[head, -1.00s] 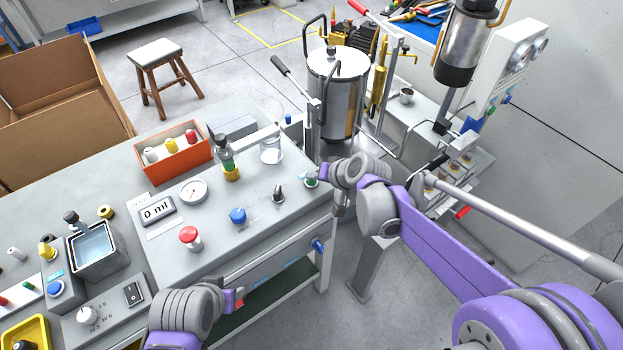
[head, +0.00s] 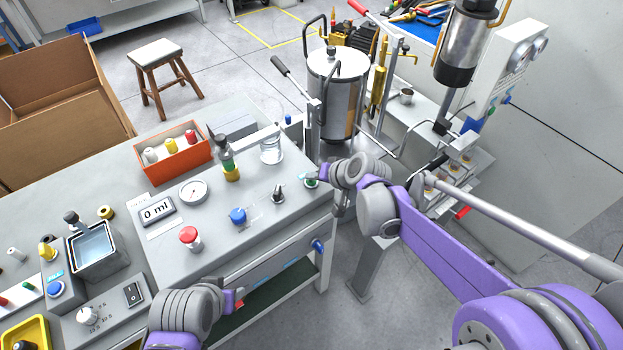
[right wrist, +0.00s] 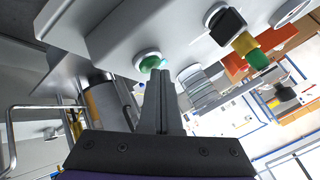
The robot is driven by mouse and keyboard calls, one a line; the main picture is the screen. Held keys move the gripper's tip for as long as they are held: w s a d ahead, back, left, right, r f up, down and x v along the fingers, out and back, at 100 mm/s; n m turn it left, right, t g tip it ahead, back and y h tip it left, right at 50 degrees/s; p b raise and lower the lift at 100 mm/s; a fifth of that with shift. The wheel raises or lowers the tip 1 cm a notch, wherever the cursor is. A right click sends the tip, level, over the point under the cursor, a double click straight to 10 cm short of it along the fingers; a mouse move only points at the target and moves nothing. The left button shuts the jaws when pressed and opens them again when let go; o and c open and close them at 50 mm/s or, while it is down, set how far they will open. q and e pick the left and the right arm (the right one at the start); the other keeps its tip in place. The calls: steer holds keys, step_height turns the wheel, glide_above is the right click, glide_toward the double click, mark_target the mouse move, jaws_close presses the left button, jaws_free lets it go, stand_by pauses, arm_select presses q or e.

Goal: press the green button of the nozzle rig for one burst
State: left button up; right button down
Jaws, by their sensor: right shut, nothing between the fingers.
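The green button (head: 311,183) sits on the rig's grey panel (head: 215,245), near its right edge. In the right wrist view the green button (right wrist: 149,64) shows in a pale ring. My right gripper (right wrist: 162,72) is shut and empty, its fingertips at the button and covering part of it; they appear to touch it. In the head view my right gripper (head: 318,178) reaches the button from the right. The display (head: 157,211) reads 0 ml. My left gripper (head: 232,298) is low at the panel's front edge, its fingers unclear.
A red button (head: 190,237) and a blue knob (head: 238,215) stand on the panel. A glass beaker (head: 271,150), a gauge (head: 193,191) and an orange bin (head: 173,165) are behind. A steel tank (head: 336,95) stands beyond the table.

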mark_target(314, 183)
steer(key=shift+f, duration=0.15)
stand_by(0.4)
steer(key=shift+s+f+b, duration=0.1)
steer(key=shift+f+b, duration=0.2)
steer(key=shift+f, duration=0.05)
steer(key=shift+r, duration=0.3)
steer(key=shift+r+p, duration=0.15)
steer(key=shift+p, duration=0.15)
step_height(314, 183, up, 6)
steer(key=p, duration=0.4)
stand_by(0.3)
stand_by(0.6)
